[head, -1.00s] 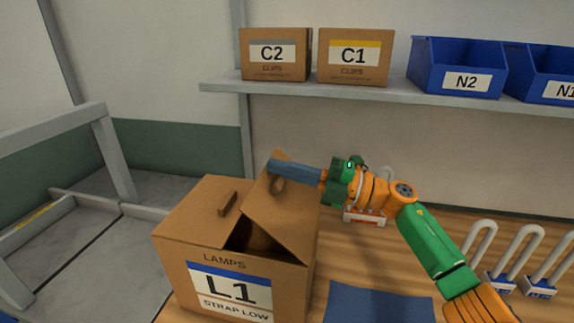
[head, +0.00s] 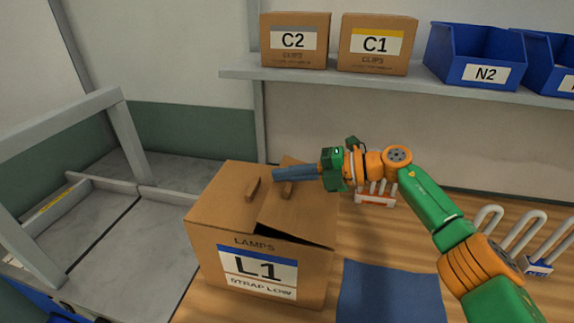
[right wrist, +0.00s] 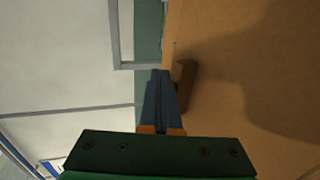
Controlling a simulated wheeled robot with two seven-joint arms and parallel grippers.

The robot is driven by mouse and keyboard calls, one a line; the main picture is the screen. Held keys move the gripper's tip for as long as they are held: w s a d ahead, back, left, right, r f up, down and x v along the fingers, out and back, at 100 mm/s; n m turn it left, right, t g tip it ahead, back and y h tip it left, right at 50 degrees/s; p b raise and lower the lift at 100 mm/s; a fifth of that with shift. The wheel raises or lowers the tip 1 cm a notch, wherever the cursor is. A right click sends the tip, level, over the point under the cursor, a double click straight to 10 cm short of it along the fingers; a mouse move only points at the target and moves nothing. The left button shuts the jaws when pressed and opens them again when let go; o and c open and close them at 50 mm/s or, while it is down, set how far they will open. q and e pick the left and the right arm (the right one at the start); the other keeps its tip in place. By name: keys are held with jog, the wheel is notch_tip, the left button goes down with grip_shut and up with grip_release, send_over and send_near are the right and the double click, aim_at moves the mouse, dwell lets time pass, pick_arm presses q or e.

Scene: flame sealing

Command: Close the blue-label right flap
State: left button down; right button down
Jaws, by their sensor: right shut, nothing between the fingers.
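The cardboard box L1 (head: 208,250) carries a blue-banded label (head: 258,270) on its front. Its right flap (head: 305,212) lies nearly flat but tilted, with a thin dark gap under its front edge. The left flap (head: 226,192) lies flat. Each flap has a small brown tab. My right gripper (head: 277,175) is shut and empty, its blue fingers over the rear of the right flap, near that flap's tab (head: 287,190). In the right wrist view the shut fingers (right wrist: 160,78) are beside a brown tab (right wrist: 186,85); contact is unclear. My left gripper is not in view.
A blue mat (head: 390,292) lies right of the box. A small rack (head: 376,198) stands behind, padlocks (head: 538,266) at the right. A shelf (head: 400,82) above holds boxes C2 and C1 and blue bins. A grey frame (head: 128,140) stands at the left.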

jog(key=shift+a+f+h+p, duration=0.2)
jog(key=shift+f+h+p, duration=0.1)
jog(key=shift+f+h, duration=0.1)
jog(key=shift+w+f, duration=0.1)
jog(key=shift+f, duration=0.1)
dwell(0.6)
